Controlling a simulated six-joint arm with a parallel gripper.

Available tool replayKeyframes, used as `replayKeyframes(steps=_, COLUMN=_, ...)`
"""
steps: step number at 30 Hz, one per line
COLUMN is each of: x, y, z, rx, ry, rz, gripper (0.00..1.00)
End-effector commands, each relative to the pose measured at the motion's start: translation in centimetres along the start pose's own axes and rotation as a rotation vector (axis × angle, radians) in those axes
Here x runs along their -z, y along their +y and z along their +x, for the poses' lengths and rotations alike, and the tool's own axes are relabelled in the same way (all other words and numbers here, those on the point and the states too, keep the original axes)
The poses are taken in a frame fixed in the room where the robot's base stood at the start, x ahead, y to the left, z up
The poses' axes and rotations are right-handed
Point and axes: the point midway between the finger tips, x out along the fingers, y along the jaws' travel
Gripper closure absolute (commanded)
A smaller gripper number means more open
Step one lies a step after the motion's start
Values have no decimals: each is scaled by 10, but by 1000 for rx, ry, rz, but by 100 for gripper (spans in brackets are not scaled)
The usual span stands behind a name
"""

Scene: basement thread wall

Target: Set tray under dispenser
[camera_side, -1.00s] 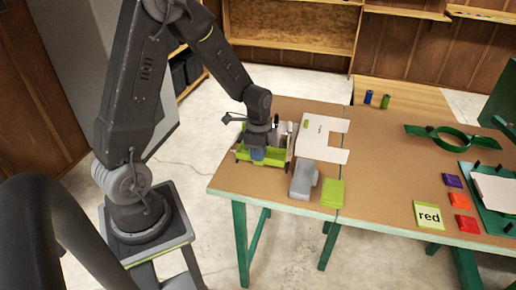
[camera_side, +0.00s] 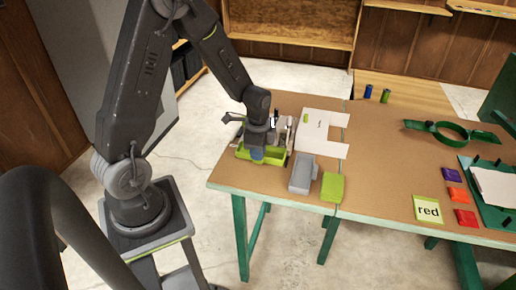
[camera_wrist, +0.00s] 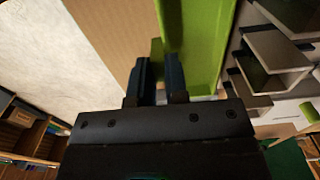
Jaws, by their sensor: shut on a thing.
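A lime-green tray (camera_side: 276,160) is on the left part of the workbench in the side view. My gripper (camera_side: 257,154) points down at it. In the wrist view my gripper's two dark fingers (camera_wrist: 157,78) are shut on a small green part of the tray, beside its long green wall (camera_wrist: 201,40). A grey and white upright unit (camera_side: 284,130), seemingly the dispenser, stands right behind the tray, partly hidden by my wrist. Grey stepped slots (camera_wrist: 270,60) show to the right of the tray in the wrist view. I cannot tell whether the tray touches the bench.
A grey block (camera_side: 303,174) and a green block (camera_side: 332,187) stand to the right, near the front edge. A white sheet (camera_side: 320,138) lies behind them.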

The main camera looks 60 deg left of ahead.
Motion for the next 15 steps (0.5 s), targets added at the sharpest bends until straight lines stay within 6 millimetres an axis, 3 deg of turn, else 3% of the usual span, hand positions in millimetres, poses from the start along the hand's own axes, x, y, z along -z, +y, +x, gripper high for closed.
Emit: replayKeyframes(steps=15, x=0, y=0, z=19, rx=0, ry=0, rz=0, gripper=100)
